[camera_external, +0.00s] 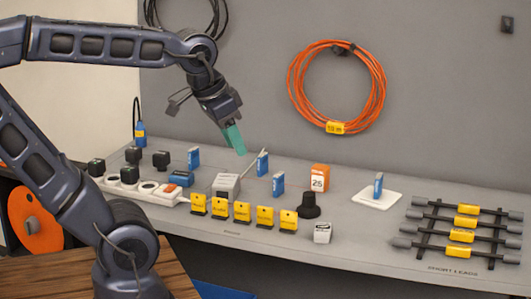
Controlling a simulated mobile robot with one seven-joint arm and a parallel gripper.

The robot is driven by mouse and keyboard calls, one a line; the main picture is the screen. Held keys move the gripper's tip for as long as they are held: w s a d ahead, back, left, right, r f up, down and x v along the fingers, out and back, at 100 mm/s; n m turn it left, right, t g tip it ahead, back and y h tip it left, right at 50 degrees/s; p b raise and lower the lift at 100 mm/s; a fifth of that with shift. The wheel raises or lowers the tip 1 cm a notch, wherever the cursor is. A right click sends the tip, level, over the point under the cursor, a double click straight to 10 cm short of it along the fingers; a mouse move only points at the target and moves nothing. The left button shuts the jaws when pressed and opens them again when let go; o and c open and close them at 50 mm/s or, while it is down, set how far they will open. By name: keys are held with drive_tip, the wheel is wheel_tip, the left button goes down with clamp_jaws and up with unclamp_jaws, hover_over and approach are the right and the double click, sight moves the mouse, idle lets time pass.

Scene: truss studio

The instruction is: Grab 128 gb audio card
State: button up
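Several small blue-and-white cards stand upright on the grey shelf. One card (262,163) is at the centre back, beside a thin pale upright piece. Another blue card (278,184) stands just in front of it, and one more blue card (194,157) is farther left. A further blue card (378,184) stands on a white pad (361,198) at the right. Their print is too small to read, so I cannot tell which is the 128 GB audio card. My gripper (238,149), with teal fingers, points down above the shelf, left of the centre-back card. Its finger gap does not show clearly.
Yellow tags (242,212) line the front. A white power strip (140,190) with black plugs is at left. A lead rack (459,250) fills the right. An orange cable coil (338,86) hangs behind.

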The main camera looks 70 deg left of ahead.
drive_tip(key=w+a+r+n+g+y, duration=0.1)
drive_tip(key=w+a+r+n+g, duration=0.15)
drive_tip(key=w+a, duration=1.65)
drive_tip(key=w+a+f+n, duration=0.1)
drive_tip(key=a, duration=0.5)
drive_tip(key=w+a+f+n, duration=0.1)
drive_tip(key=w+a+f, duration=0.1)
drive_tip(key=a, duration=0.5)
drive_tip(key=n+g+h, duration=0.1)
drive_tip(key=n+g, duration=0.1)
drive_tip(key=n, duration=0.1)
hover_over(196, 149)
drive_tip(key=f, duration=2)
drive_tip(key=shift+w+d+f, duration=0.2)
drive_tip(key=shift+d+f, duration=0.05)
drive_tip(key=shift+f, duration=0.1)
drive_tip(key=shift+s+a+f, duration=0.2)
drive_tip(key=shift+a+f, duration=0.1)
drive_tip(key=shift+f, duration=0.2)
wheel_tip(196, 149, down, 10)
drive_tip(key=shift+f, duration=0.1)
clamp_jaws()
